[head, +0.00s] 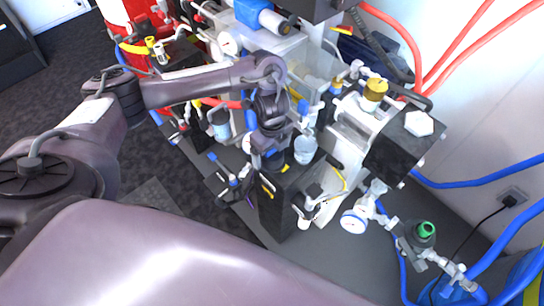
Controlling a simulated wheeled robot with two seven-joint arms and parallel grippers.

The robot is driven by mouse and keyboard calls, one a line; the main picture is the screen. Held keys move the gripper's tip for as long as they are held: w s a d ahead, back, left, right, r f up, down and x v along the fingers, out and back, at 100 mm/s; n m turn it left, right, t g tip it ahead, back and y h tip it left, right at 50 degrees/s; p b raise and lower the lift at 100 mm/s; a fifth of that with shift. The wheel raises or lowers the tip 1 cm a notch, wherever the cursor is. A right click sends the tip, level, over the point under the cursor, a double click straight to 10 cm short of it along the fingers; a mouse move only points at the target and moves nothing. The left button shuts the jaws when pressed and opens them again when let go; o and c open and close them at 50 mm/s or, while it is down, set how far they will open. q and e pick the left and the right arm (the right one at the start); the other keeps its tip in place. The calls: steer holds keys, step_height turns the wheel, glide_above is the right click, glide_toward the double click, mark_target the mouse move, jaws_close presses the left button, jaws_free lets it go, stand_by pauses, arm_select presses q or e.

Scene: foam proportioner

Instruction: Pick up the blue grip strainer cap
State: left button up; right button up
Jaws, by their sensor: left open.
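My left arm reaches in from the left and bends down over the machine. Its gripper (268,162) is open, pointing down among the small fittings at the machine's near side. A small blue part (270,152) shows right at the gripper; I cannot tell whether it is the blue grip strainer cap or whether the fingers touch it. Other small blue-handled fittings (233,182) sit just left of the gripper. The wrist hides part of the fittings behind it. My right gripper is not in view.
A clear cup (305,150) stands close to the right of the gripper. A brass-topped metal block (375,90), a white gauge (354,222) and a green-topped valve (426,229) lie further right. Red hoses (410,45) run overhead. Open dark floor (50,100) is at left.

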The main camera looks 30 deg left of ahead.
arm_select(q)
steer(key=c, duration=1.1)
